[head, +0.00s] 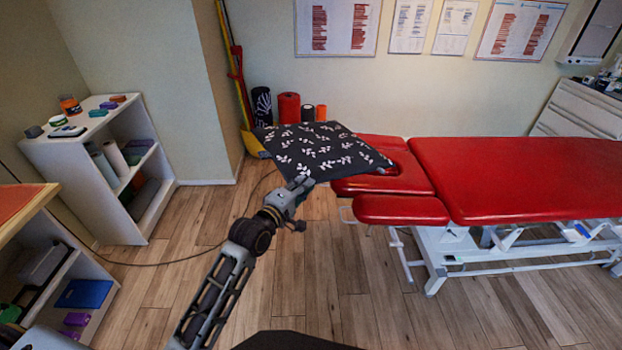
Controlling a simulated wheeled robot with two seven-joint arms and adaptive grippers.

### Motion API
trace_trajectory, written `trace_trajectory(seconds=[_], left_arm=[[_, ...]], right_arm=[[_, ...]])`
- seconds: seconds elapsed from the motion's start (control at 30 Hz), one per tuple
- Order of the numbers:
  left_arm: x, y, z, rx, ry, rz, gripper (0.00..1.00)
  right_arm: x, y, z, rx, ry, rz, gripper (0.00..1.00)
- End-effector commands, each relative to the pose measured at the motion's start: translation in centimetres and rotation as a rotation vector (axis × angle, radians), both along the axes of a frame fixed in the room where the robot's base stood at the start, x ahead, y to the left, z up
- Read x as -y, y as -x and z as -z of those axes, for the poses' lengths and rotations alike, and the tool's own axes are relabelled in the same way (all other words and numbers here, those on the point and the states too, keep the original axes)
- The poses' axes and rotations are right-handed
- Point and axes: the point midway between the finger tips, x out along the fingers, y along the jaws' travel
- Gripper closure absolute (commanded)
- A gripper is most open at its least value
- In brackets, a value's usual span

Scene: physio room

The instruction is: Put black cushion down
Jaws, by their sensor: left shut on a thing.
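The black cushion (325,150) has a white leaf pattern and shows in the middle of the head view. My left gripper (300,186) is shut on its near edge and holds it out flat, slightly tilted. The cushion's right part overlaps the head end of the red treatment table (520,180) in the picture. I cannot tell whether it touches the table. The fingertips are partly hidden by the cushion. My right gripper is not in view.
A white shelf (75,160) with small items stands at the left, and a wooden-topped unit (20,215) is nearer. Foam rollers (289,107) stand by the back wall. A cable lies on the floor (210,230). The floor between shelf and table is mostly clear.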

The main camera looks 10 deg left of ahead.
Motion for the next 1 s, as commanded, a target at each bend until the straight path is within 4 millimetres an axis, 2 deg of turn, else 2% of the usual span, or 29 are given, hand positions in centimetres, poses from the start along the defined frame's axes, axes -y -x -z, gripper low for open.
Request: trace_trajectory(seconds=[0.47,0.7,0.83,1.0], left_arm=[[-3.7,4.7,7.7,-0.001,0.002,-0.186,1.0],[-4.5,8.1,12.1,0.0,-0.001,-0.25,1.0],[-4.7,9.7,13.7,0.003,-0.001,-0.27,1.0],[-4.7,10.7,14.7,0.004,-0.001,-0.282,1.0]], right_arm=[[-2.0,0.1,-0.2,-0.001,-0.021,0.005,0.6],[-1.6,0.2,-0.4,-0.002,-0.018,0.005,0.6],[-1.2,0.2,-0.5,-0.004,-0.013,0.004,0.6],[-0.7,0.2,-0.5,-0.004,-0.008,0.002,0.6]])
